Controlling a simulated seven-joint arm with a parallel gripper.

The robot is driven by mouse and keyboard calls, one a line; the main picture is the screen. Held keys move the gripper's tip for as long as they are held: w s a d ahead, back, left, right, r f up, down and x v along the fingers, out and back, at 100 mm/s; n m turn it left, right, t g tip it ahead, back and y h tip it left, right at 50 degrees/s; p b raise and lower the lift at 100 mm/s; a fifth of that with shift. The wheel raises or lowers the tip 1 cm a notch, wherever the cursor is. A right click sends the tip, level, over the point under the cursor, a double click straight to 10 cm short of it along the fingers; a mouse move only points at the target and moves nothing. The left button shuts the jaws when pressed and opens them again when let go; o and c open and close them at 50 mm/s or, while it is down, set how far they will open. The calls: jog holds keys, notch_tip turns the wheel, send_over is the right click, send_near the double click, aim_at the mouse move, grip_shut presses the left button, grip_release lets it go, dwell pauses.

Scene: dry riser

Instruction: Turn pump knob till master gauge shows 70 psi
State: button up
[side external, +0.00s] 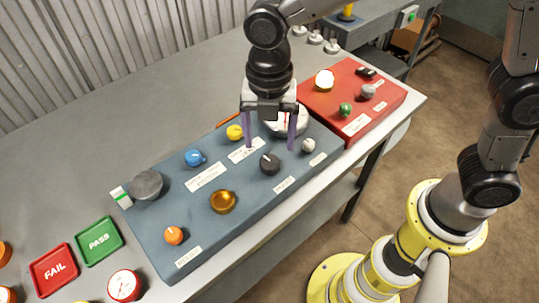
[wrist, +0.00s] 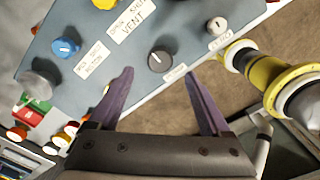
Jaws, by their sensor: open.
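My gripper (side external: 270,147) is open, with two purple fingers pointing down over the blue-grey panel (side external: 140,228). A dark knob (side external: 269,163) with a pale pointer mark is on the panel near its front edge. In the wrist view the dark knob (wrist: 161,59) appears between and just beyond the fingertips (wrist: 159,74); I see no contact. The small label beside it is too blurred to read, so I cannot confirm it is the pump knob. A large white dial (side external: 298,124) stands behind the fingers, partly hidden; its reading is not legible.
The panel also has a blue knob (side external: 195,158), yellow knob (side external: 234,132), pale knob (side external: 308,145), brass knob (side external: 222,201) and orange knob (side external: 173,235). A red box (side external: 385,108) adjoins it. PASS (side external: 99,241) and FAIL (side external: 54,270) plates lie left. The rear bench is mostly clear.

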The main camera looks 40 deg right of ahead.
aim_at(270, 161)
notch_tip(270, 161, down, 6)
jog(key=shift+f, duration=0.1)
dwell(0.4)
grip_shut()
